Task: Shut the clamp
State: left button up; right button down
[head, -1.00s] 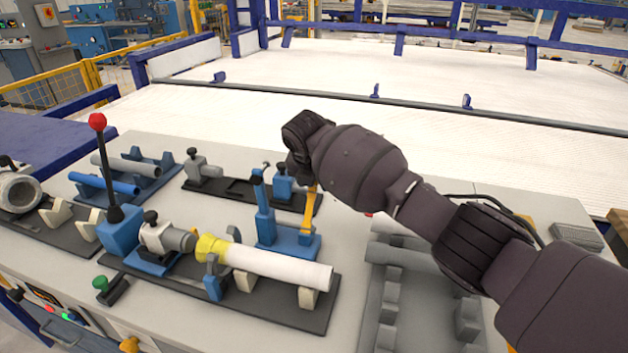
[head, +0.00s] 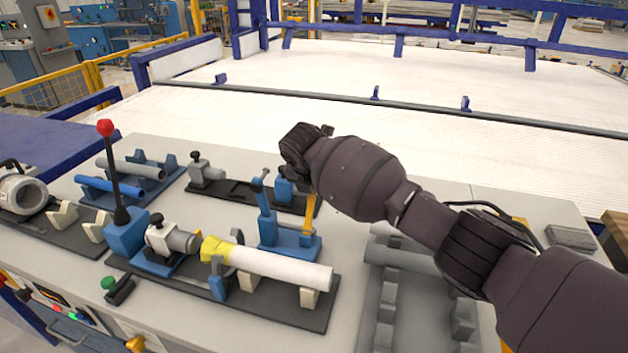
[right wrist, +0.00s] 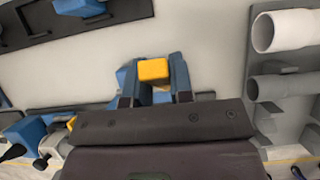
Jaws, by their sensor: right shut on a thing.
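The clamp (head: 288,238) is a blue toggle clamp on the bench, beside the white pipe (head: 285,268). Its blue arm (head: 263,203) stands nearly upright, apart from the pipe. Its yellow handle (head: 309,212) also stands upright at the right side of the clamp. My right gripper (right wrist: 154,78) is shut on the yellow handle, whose end (right wrist: 153,70) shows between the two blue fingers in the right wrist view. In the head view my wrist hides most of the grip. My left gripper is not in view.
A lever with a red knob (head: 105,127) stands left of the clamp. A dark fixture (head: 235,188) lies behind it, and a grey rack with pipes (head: 390,275) is at the right. A blue fixture with pipes (head: 130,180) is at the back left.

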jog(key=shift+s+r+t+p, duration=0.4)
jog(key=shift+r+p, duration=0.1)
jog(key=shift+r, duration=0.1)
jog(key=shift+s+a+r+t+p, duration=0.15)
jog(key=shift+s+t+p, duration=0.15)
jog(key=shift+p, duration=0.3)
jog(key=s+t+p, duration=0.2)
jog(key=p, duration=0.2)
jog(key=shift+s+a+t+h+p, duration=0.3)
jog(key=shift+s+t+h, duration=0.1)
jog(key=shift+s+a+t+p, duration=0.15)
jog(key=shift+s+t+p, duration=0.65)
jog(key=shift+t, duration=0.1)
jog(key=c, duration=1)
grip_release()
